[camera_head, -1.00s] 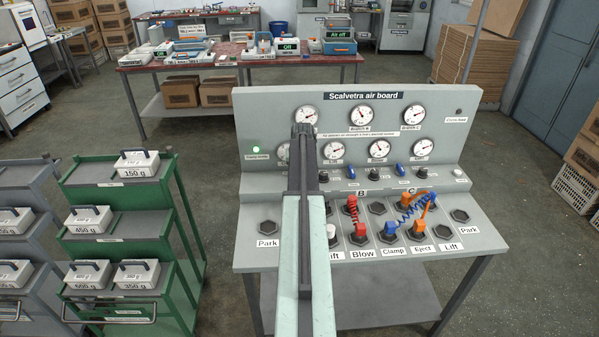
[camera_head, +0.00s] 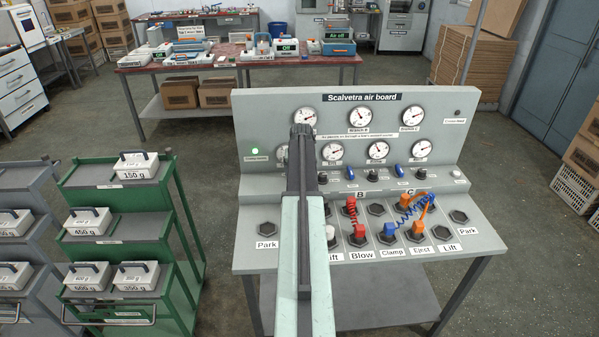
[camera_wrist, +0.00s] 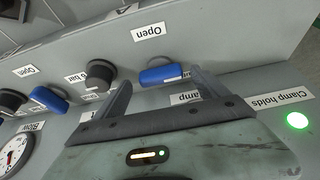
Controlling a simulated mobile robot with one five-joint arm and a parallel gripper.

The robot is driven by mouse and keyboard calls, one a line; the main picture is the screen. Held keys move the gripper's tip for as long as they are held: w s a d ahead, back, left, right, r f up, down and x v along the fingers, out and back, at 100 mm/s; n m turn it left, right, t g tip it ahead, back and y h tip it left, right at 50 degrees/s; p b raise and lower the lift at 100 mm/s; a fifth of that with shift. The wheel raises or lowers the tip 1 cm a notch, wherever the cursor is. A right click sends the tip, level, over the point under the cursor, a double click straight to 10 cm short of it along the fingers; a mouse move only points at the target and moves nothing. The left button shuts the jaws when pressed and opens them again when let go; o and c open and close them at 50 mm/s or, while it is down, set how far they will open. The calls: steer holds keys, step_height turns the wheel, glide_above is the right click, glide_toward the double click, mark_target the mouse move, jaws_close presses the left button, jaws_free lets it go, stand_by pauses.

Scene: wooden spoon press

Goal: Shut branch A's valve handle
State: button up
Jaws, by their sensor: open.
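Branch A's valve handle is a blue lever (camera_wrist: 165,75) in the wrist view, beside an "Open" label and below the letter A. My gripper (camera_wrist: 160,80) is open, with one finger on each side of this handle; I cannot tell whether either finger touches it. In the head view my arm covers branch A's part of the grey air board (camera_head: 255,120), so its handle is hidden there. My gripper's fingertips are also hidden in that view.
Another blue handle (camera_wrist: 48,99) and a black knob (camera_wrist: 98,74) sit close by. A green lamp (camera_wrist: 297,120) labelled "Clamp holds" is lit. Red (camera_head: 350,215) and blue (camera_head: 408,207) coiled hoses stand on the board's shelf. A green cart (camera_head: 115,205) is at left.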

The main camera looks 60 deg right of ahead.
steer(key=p+v, duration=0.6)
steer(key=v, duration=0.1)
steer(key=shift+r, duration=0.25)
steer(key=shift+s, duration=0.1)
